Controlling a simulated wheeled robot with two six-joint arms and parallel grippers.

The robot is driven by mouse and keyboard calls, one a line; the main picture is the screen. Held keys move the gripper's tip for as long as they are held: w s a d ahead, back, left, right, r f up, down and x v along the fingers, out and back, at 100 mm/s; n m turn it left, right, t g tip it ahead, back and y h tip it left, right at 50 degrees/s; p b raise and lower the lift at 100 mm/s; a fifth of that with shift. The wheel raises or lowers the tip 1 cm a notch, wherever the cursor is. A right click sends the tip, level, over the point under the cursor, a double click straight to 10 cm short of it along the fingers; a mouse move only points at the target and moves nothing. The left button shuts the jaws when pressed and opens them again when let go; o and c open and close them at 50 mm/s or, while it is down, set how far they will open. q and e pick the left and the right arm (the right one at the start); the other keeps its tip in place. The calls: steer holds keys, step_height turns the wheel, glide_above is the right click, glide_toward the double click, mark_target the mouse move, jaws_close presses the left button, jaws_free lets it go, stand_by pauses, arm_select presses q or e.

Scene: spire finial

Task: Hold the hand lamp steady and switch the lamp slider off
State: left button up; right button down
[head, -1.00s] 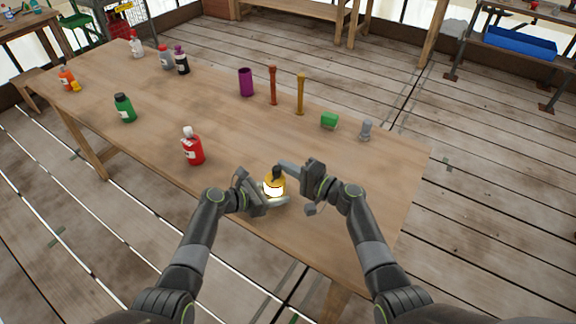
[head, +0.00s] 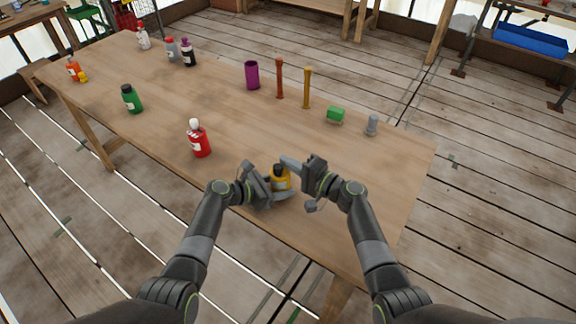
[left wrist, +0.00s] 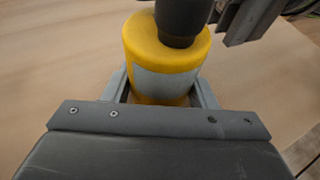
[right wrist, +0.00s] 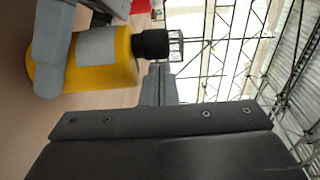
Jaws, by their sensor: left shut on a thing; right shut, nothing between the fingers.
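The hand lamp (head: 282,183) is a yellow cylinder with a dark top, upright at the near edge of the table. Its band is grey and unlit. My left gripper (head: 270,195) is shut around its body. In the left wrist view the lamp (left wrist: 165,60) sits between the fingers, with its dark top above. My right gripper (head: 290,163) is shut and empty, its fingertips close to the lamp's dark top. The right wrist view shows the lamp (right wrist: 110,62) lying sideways in the picture, its dark top near my fingertips. I cannot make out the slider.
On the wooden table (head: 235,130) a red bottle (head: 199,140) stands left of the lamp. A green bottle (head: 132,99), purple cup (head: 252,75), two upright posts, a green block (head: 336,115) and a grey piece (head: 372,124) stand farther off. The table right of my grippers is clear.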

steer(key=s+d, duration=0.3)
steer(key=d, duration=0.5)
steer(key=shift+s+d, duration=0.4)
arm_select(q)
steer(key=o, duration=1.1)
